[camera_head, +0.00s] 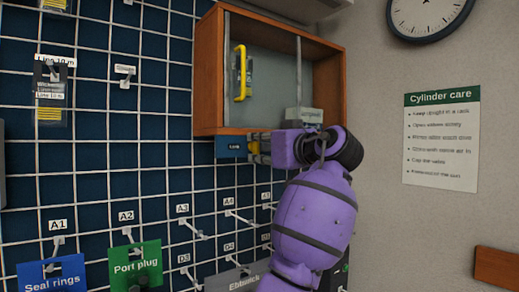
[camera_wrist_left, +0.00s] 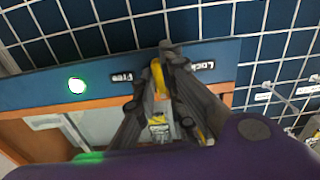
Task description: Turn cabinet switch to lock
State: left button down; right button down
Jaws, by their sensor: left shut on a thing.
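The cabinet (camera_head: 206,75) is an open orange-brown wooden box on the grid wall, with a blue strip (camera_head: 230,145) along its lower edge. In the left wrist view the strip (camera_wrist_left: 50,90) carries a "Free" label (camera_wrist_left: 128,76) and a "Lock" label (camera_wrist_left: 205,65). The yellow cabinet switch (camera_wrist_left: 158,77) lies between these labels. My left gripper (camera_head: 256,148) is at the strip, its fingers (camera_wrist_left: 166,65) shut on the switch. The fingers partly hide the switch, so I cannot tell its exact angle. My right gripper is not in view.
A yellow handle (camera_head: 240,73) is inside the cabinet. A light with a green rim (camera_wrist_left: 77,86) glows on the strip. Labelled hooks (camera_head: 188,226) project from the grid below. A clock (camera_head: 428,14) and a "Cylinder care" sign (camera_head: 441,140) hang on the right wall.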

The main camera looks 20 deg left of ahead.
pick_arm(q)
jog(key=n+b, duration=0.1)
jog(key=n, duration=0.3)
jog(key=shift+w+f+n, duration=0.1)
jog(key=shift+n, duration=0.2)
jog(key=n, duration=0.3)
jog(key=shift+b, duration=0.4)
jog(key=shift+n, duration=0.3)
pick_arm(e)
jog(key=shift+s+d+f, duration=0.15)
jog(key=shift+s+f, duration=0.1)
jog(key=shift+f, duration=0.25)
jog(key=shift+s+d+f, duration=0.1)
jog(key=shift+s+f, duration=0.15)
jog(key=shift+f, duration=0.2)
pick_arm(q)
jog(key=shift+r, duration=0.2)
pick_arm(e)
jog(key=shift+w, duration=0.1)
